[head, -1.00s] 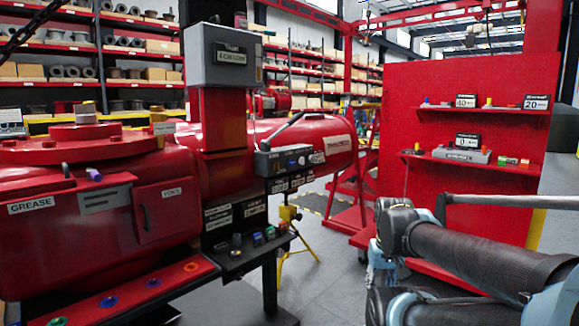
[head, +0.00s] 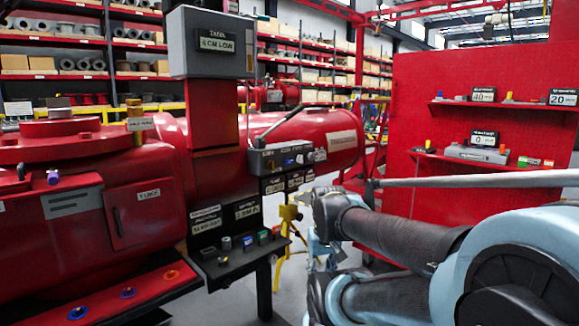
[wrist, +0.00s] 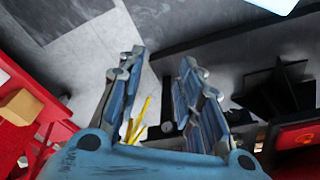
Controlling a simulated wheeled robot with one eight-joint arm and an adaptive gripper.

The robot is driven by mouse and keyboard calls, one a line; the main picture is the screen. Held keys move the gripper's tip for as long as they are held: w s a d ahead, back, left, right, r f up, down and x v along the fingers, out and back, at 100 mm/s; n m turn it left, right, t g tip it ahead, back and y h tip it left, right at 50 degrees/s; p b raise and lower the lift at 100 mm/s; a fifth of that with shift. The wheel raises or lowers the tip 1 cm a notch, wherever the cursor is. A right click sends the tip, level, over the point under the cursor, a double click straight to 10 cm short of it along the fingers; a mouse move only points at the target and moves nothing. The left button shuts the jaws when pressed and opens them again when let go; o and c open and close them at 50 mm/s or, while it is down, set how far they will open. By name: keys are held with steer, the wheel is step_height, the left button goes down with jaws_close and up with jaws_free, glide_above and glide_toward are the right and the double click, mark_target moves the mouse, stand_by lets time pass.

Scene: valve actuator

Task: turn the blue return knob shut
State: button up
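The red valve actuator has a grey control box (head: 268,162) on its side, with a small blue knob (head: 289,162) beside a pale one (head: 319,155). The labels there are too small to read, so I cannot tell which is the return. My gripper (wrist: 162,58) is open and empty in the wrist view, its two blue-grey fingers apart above the floor. In the head view my arm reaches in from the right, ending right of the actuator and below the control box. My gripper is apart from the knob.
A black shelf (head: 222,268) below the control box holds several small coloured parts. A display box (head: 210,42) above reads "4 CM LOW". A red pegboard (head: 450,75) with shelves stands at right.

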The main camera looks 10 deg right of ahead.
mark_target(291, 162)
steer(key=o, duration=0.3)
steer(key=shift+o, duration=1.1)
steer(key=shift+a+r, duration=0.45)
steer(key=shift+r, duration=0.15)
steer(key=w+a+r+n+t+y, duration=0.25)
steer(key=w+r+y, duration=0.2)
steer(key=w, duration=0.65)
steer(key=w+a+r+n+t+y, duration=0.25)
steer(key=w+r, duration=0.35)
steer(key=w, duration=0.6)
steer(key=w+d+r+n+t+y, duration=0.15)
steer(key=w+d+r+t, duration=0.25)
steer(key=w+d, duration=0.5)
steer(key=w+d+r+n+t+y, duration=0.1)
steer(key=w+d+r+t+y, duration=0.15)
steer(key=w+d, duration=0.6)
steer(key=shift+m+t, duration=0.25)
steer(key=shift+t, duration=0.2)
steer(key=x, duration=1.9)
steer(key=shift+w+a+r, duration=0.1)
steer(key=shift+w+a, duration=0.05)
steer(key=shift+a, duration=0.25)
steer(key=shift+c, duration=0.6)
steer(key=c, duration=0.9)
